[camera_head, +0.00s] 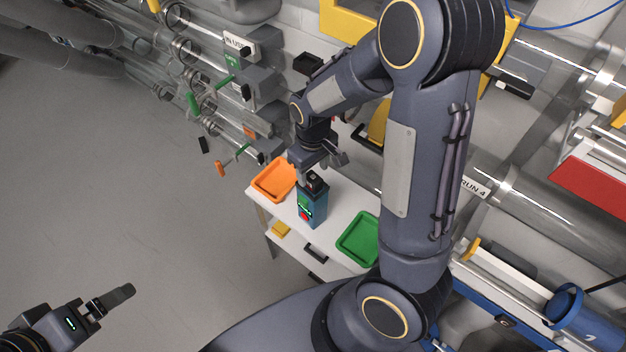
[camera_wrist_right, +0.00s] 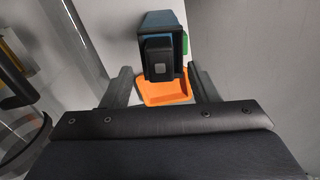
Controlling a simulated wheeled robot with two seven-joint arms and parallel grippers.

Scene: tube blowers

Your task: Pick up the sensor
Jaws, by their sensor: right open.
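The sensor (camera_head: 313,211), a blue-teal box with a black top and green and red marks on its front, stands upright on the white table (camera_head: 335,212). My right gripper (camera_head: 322,170) is just above and behind its top, open. In the right wrist view the sensor (camera_wrist_right: 163,19) shows with its black top part, ahead of and roughly between the two spread fingers (camera_wrist_right: 163,88); I cannot tell whether they touch it. My left gripper (camera_head: 116,297) is low at the left, far from the table; its finger gap is not clear.
An orange tray (camera_head: 258,188) lies left of the sensor and a green tray (camera_head: 345,254) lies right of it. The wall behind carries clear tubes and grey valve boxes with coloured handles. The grey floor (camera_head: 120,190) at left is clear.

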